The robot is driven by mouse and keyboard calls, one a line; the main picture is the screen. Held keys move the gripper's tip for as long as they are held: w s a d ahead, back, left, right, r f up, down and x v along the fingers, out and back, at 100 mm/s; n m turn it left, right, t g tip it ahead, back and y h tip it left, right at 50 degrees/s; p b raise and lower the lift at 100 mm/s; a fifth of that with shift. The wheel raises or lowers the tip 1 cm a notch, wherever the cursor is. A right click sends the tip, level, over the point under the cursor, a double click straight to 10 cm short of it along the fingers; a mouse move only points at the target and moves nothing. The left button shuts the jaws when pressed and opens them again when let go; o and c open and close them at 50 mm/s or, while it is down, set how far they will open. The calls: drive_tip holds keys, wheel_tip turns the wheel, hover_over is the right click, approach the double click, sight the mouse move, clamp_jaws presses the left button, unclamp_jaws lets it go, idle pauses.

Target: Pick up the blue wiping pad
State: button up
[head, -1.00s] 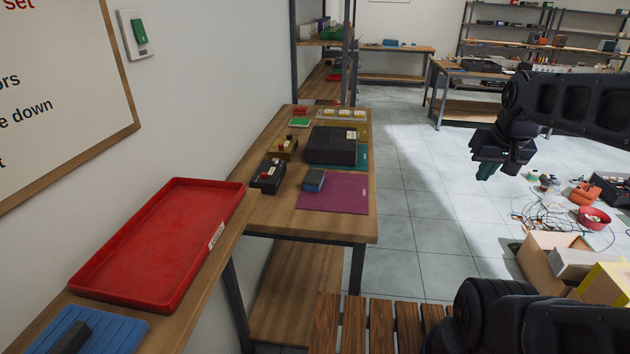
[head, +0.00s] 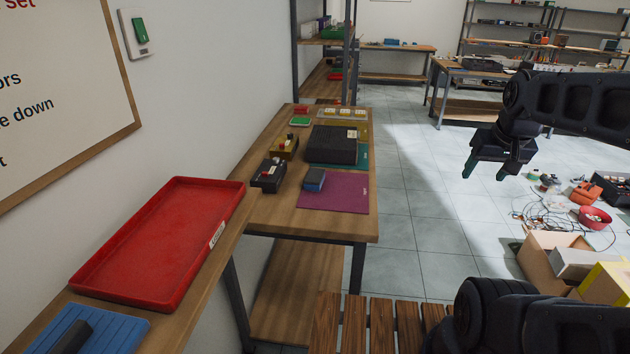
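A small blue block-like pad (head: 314,180) with a darker side lies on the wooden table, at the left edge of a purple mat (head: 336,193); it looks like the blue wiping pad. My gripper (head: 485,171) is in the air right of the table, over the tiled floor. Its green-tipped fingers point down and stand apart, with nothing between them. It is well away from the pad.
Left of the pad is a black box with knobs (head: 268,175). A red tray (head: 160,240) and blue ribbed mat (head: 112,330) lie on the nearer bench. Cables and boxes clutter the floor at right.

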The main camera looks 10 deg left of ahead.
drive_tip(key=o, duration=0.8)
drive_tip(key=shift+c, duration=0.2)
drive_tip(key=w+a+r+n+g, duration=0.1)
drive_tip(key=w+a+n, duration=0.15)
drive_tip(key=w, duration=0.35)
drive_tip(key=w+a+r+n, duration=0.2)
drive_tip(key=w+a, duration=0.2)
drive_tip(key=w, duration=0.2)
drive_tip(key=n+g, duration=0.4)
drive_tip(key=n, duration=0.8)
hover_over(312, 174)
wheel_tip(312, 174, down, 16)
drive_tip(key=shift+s+a+f+n, duration=0.15)
drive_tip(key=shift+s+f+n, duration=0.1)
drive_tip(key=shift+f, duration=0.2)
drive_tip(key=shift+w+d+f, duration=0.1)
drive_tip(key=shift+f, duration=2.5)
drive_tip(key=shift+d+f, duration=0.1)
drive_tip(key=shift+f, duration=2.45)
